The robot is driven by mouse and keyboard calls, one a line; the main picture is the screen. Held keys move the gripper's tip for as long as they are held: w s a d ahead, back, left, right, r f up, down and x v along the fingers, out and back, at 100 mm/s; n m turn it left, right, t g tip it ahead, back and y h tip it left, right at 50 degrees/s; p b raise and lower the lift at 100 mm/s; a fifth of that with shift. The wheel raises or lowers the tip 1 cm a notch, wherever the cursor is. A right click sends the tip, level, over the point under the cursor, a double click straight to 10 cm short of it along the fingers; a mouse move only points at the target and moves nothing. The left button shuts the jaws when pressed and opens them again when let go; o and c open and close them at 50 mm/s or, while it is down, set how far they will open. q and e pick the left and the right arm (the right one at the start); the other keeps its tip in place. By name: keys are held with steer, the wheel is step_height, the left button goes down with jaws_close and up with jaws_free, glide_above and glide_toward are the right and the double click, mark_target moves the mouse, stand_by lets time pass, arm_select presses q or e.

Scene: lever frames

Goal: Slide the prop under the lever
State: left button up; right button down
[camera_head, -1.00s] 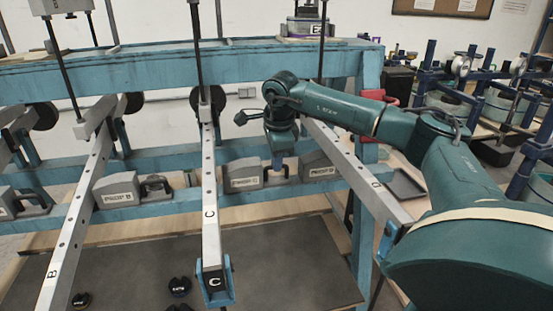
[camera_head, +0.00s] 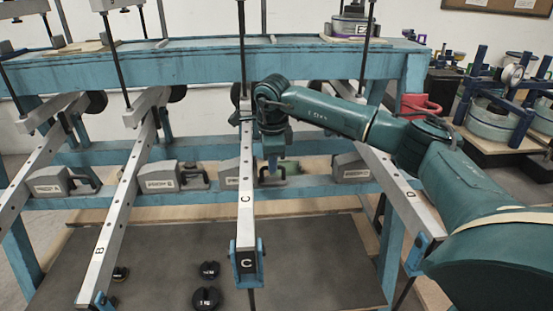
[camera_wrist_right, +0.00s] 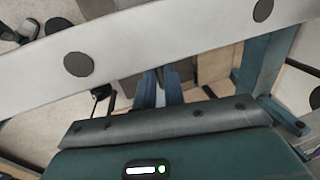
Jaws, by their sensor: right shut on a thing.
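Prop C (camera_head: 230,177), a grey block with a dark handle on its right, sits on the lower blue rail. Lever C (camera_head: 246,205), a pale bar with holes, crosses in front of the block, which shows on both sides of it. I cannot tell whether they touch. My right gripper (camera_head: 272,168) points down just right of lever C, shut on prop C's handle. In the right wrist view its blue fingers (camera_wrist_right: 161,88) show below a pale holed bar (camera_wrist_right: 165,52); the grip itself is hidden there. My left gripper is out of view.
Lever B (camera_head: 112,240) and lever D (camera_head: 395,190) flank lever C. Prop B (camera_head: 158,178) and prop D (camera_head: 350,168) sit on the rail. Dark round weights (camera_head: 206,298) lie on the dark mat (camera_head: 320,260) below. The blue upper beam (camera_head: 200,72) spans behind.

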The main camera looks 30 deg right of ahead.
steer(key=c, duration=1.7)
jaws_free()
steer(key=shift+w+a, duration=0.2)
steer(key=shift+a, duration=0.2)
steer(key=shift+o, duration=1.1)
steer(key=shift+s+d, duration=0.1)
steer(key=shift+d, duration=0.05)
step_height(320, 180, up, 13)
steer(key=s+a, duration=0.1)
steer(key=s, duration=0.1)
steer(key=shift+s+a, duration=0.1)
